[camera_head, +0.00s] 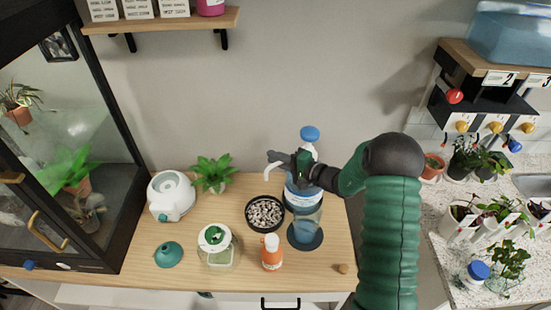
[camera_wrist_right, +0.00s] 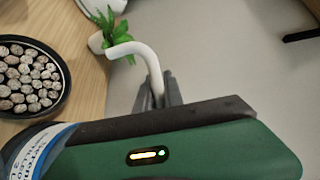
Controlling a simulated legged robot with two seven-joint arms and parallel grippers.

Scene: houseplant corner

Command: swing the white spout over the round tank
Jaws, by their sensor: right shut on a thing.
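My right gripper (camera_head: 284,161) is shut on the spout. The wrist view also shows the spout (camera_wrist_right: 132,50) rising from between my fingers (camera_wrist_right: 157,92), its free end bending left. My right forearm and gripper hide part of the bottle's top. My left gripper is not in view.
A black dish of pebbles (camera_head: 265,213) sits left of the bottle. The table's front right is mostly clear.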

